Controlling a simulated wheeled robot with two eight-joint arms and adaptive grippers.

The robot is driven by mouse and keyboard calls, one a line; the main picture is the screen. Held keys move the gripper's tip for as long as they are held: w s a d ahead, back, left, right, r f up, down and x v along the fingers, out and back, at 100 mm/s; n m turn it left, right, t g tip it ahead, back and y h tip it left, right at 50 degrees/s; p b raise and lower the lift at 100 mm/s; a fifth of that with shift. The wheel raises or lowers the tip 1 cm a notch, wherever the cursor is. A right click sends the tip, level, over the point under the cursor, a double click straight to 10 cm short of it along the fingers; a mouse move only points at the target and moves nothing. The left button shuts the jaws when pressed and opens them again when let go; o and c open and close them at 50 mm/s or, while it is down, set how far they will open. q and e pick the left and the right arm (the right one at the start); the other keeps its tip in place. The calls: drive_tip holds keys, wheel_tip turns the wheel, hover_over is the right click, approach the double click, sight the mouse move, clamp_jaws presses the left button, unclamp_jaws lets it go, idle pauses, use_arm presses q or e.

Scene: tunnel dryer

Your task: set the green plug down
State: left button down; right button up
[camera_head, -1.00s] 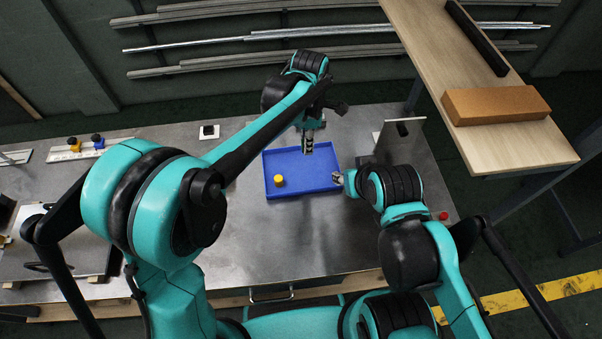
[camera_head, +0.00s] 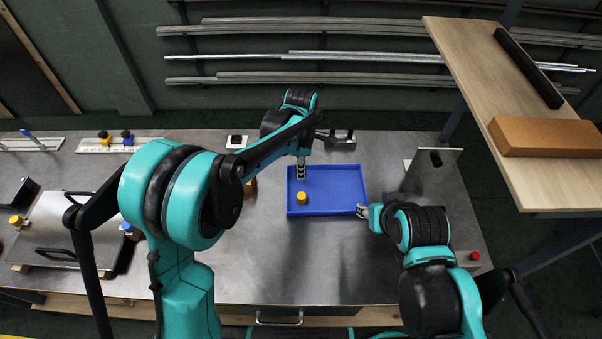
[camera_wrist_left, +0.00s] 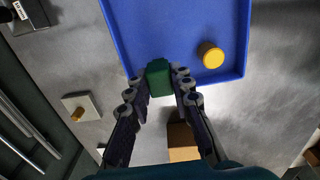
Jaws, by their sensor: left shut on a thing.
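My left gripper (camera_head: 301,172) is shut on the green plug (camera_wrist_left: 159,78), a small dark green block between its fingertips in the left wrist view. In that view the plug overlaps one edge of the blue tray (camera_wrist_left: 170,28). In the head view the left gripper is by the left part of the tray (camera_head: 338,190), and the plug cannot be made out. How high the plug is, I cannot tell. My right gripper (camera_head: 363,210) is beside the tray's right edge; its finger opening is unclear.
A yellow round plug (camera_head: 302,198) stands in the tray's near left corner, close to my left gripper. An upright metal plate (camera_head: 432,172) is to the right. A wooden shelf with an orange-brown block (camera_head: 545,137) is at the upper right. Bare metal table (camera_head: 290,260) lies in front.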

use_arm(q)
wheel_tip(320, 180, down, 2)
drive_tip(key=shift+f, duration=0.1)
drive_tip(key=c, duration=1.8)
unclamp_jaws()
drive_tip(key=shift+b, duration=0.3)
drive_tip(key=o, duration=0.5)
drive_tip(key=shift+c, duration=0.2)
wheel_tip(320, 180, up, 11)
drive_tip(key=p, duration=0.4)
drive_tip(key=shift+r, duration=0.7)
